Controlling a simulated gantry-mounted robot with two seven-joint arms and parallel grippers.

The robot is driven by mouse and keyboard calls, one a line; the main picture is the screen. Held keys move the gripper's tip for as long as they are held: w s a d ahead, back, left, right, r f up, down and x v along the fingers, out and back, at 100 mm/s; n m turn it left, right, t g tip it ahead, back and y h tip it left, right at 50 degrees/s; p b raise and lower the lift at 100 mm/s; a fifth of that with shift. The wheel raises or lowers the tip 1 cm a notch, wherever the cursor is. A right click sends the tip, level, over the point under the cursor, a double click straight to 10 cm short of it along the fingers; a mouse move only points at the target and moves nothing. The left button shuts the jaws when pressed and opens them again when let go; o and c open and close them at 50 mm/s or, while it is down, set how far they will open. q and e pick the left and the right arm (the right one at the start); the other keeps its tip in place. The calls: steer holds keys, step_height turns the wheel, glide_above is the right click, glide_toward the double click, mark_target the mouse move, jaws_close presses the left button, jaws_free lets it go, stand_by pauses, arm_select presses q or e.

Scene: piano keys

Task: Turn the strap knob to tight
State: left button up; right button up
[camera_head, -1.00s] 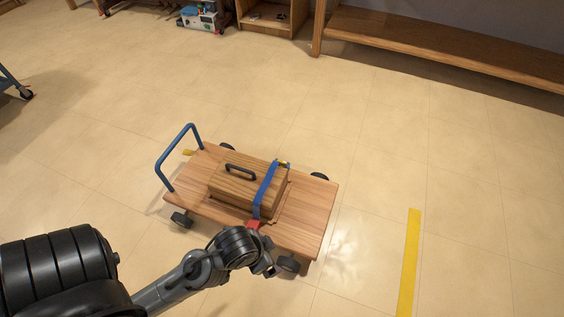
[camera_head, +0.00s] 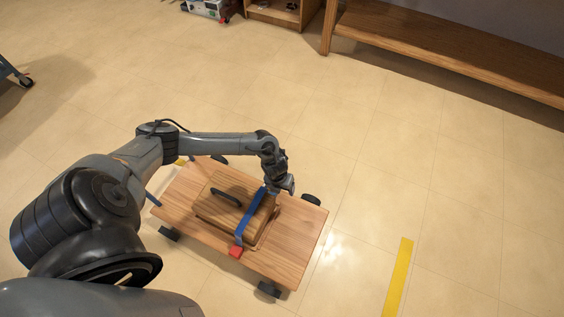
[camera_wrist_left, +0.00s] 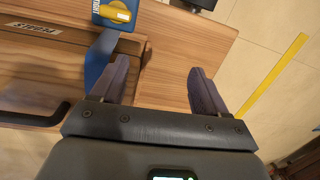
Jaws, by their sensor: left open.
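A yellow strap knob (camera_wrist_left: 115,13) sits on a blue plate with white lettering at the top of the left wrist view. The plate's upper edge is cut off there. A blue strap (camera_head: 253,218) runs from it across a wooden box (camera_head: 215,205) with a dark handle. My left gripper (camera_wrist_left: 158,66) is open and empty, its two fingers spread below and to the right of the knob, apart from it. In the head view my left gripper (camera_head: 283,186) is over the far end of the strap and hides the knob. My right gripper is not in view.
The box rests on a wooden cart (camera_head: 287,250) with dark wheels. A red piece (camera_head: 235,252) is at the near end of the strap. A yellow floor stripe (camera_head: 397,278) lies to the right. A wooden bench (camera_head: 440,50) stands behind; the floor between is clear.

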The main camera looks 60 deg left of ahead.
arm_select(q)
steer(key=a+m+g, duration=0.1)
steer(key=a, duration=0.6)
steer(key=f+b, duration=0.3)
steer(key=f, duration=0.1)
steer(key=f+b, duration=0.4)
steer(key=f, duration=0.1)
steer(key=shift+s+a+f, duration=0.15)
steer(key=shift+a+f, duration=0.05)
steer(key=shift+f, duration=0.1)
steer(key=c, duration=1.1)
steer(key=shift+o, duration=0.2)
steer(key=shift+r, duration=0.1)
